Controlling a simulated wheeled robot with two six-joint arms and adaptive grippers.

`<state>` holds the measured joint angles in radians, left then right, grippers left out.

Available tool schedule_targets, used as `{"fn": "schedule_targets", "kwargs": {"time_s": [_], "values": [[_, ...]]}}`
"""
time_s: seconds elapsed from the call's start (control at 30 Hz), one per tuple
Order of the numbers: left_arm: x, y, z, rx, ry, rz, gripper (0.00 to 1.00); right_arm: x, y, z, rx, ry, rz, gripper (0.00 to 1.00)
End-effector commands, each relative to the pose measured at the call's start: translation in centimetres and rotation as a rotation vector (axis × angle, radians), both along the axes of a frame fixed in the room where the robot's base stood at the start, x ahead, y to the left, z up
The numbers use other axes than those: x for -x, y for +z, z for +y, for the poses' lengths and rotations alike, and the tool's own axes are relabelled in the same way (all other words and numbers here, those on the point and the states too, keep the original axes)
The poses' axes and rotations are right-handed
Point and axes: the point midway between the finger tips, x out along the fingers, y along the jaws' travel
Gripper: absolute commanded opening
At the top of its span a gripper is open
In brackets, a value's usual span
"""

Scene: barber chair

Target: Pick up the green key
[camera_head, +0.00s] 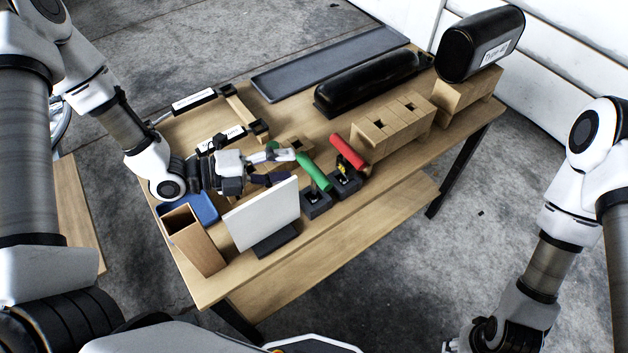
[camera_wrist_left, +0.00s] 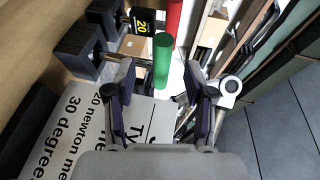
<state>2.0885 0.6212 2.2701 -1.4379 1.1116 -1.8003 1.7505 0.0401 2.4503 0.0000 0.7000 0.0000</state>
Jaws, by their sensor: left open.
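The green key (camera_head: 315,171) has a green cylindrical handle and leans at a black block-shaped holder (camera_head: 316,204) on the wooden table. In the left wrist view the green handle (camera_wrist_left: 163,60) shows ahead, between the two fingers in the picture. My left gripper (camera_head: 286,166) is open, with its fingers pointing at the handle from the left. I cannot tell whether the handle's near end lies between the fingertips. My right gripper (camera_head: 488,334) is low at the right, away from the table, and its fingers are not clear.
A red-handled key (camera_head: 348,152) stands close behind the green one. A white panel (camera_head: 262,214) stands just in front of my left gripper. A brown open box (camera_head: 193,238), a blue tray (camera_head: 201,207) and wooden blocks (camera_head: 395,127) are on the table. Bare tabletop shows at the right.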

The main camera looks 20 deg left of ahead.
Motion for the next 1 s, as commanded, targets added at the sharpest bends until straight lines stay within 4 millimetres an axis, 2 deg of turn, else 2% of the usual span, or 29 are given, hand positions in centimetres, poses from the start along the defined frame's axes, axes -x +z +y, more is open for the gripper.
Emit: {"fn": "schedule_targets", "kwargs": {"time_s": [0.33,0.63,0.7,0.77,0.8,1.0], "values": [[-2.6,-0.7,-3.7,-0.002,-0.004,0.001,0.54,0.0,0.0,0.0,0.0,0.0,0.0,0.4],[-3.0,-0.7,-4.2,0.001,0.001,0.0,0.54,0.0,0.0,0.0,0.0,0.0,0.0,0.4],[-3.0,-0.7,-4.2,0.0,0.001,0.001,0.29,0.0,0.0,0.0,0.0,0.0,0.0,0.4],[-3.0,-0.7,-4.2,0.0,0.001,0.001,0.08,0.0,0.0,0.0,0.0,0.0,0.0,0.4],[-3.0,-0.7,-4.2,0.0,0.001,0.001,0.0,0.0,0.0,0.0,0.0,0.0,0.0,0.4],[-3.0,-0.7,-4.2,0.0,0.001,0.001,0.0,0.0,0.0,0.0,0.0,0.0,0.0,0.4]]}}
